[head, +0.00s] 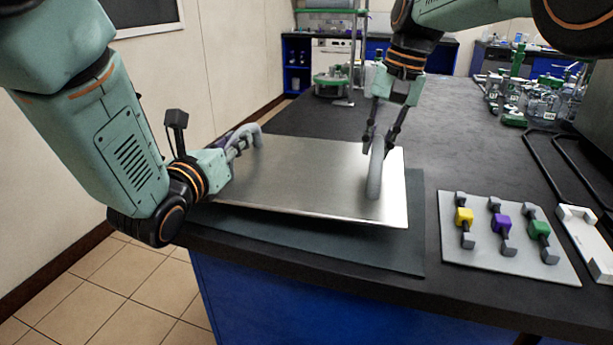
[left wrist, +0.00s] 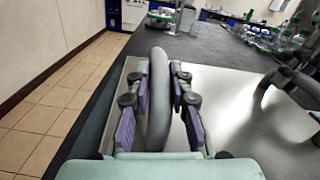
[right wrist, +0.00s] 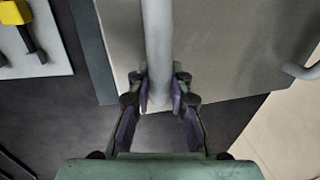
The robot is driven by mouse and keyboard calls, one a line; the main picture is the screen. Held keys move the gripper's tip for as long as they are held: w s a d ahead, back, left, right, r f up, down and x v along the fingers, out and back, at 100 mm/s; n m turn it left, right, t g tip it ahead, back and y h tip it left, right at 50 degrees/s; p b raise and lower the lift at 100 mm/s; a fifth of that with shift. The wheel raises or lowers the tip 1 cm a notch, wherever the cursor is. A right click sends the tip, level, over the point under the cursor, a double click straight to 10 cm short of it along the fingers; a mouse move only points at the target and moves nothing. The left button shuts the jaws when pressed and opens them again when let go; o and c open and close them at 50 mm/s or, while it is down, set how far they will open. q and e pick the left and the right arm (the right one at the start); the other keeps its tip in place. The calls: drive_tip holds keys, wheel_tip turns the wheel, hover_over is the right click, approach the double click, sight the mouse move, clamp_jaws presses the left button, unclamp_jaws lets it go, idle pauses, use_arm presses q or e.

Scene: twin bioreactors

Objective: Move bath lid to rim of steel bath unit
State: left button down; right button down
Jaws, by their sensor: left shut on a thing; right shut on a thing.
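The bath lid (head: 305,180) is a flat steel plate with a grey arched handle near each end. It is just above or on a dark mat on the black bench; I cannot tell if it touches. My left gripper (head: 243,143) is shut on the lid's left handle (left wrist: 158,95), which stands between its fingers in the left wrist view (left wrist: 158,85). My right gripper (head: 379,140) is shut on the right handle (head: 375,172), and that handle also shows in the right wrist view (right wrist: 158,40). I cannot make out the steel bath unit.
The dark mat (head: 400,255) extends past the lid's front edge. A pale board (head: 505,262) with yellow, purple and green clamp-like pieces lies to the right. A white device (head: 585,240) sits beyond it. Glassware (head: 540,100) stands at the back right. The bench behind the lid is clear.

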sight(234, 181)
use_arm(q)
drive_tip(key=shift+r, duration=0.45)
use_arm(e)
drive_tip(key=shift+r, duration=0.45)
use_arm(q)
drive_tip(key=shift+f, duration=0.1)
use_arm(e)
drive_tip(key=shift+w+f, duration=0.1)
use_arm(q)
drive_tip(key=shift+s, duration=0.1)
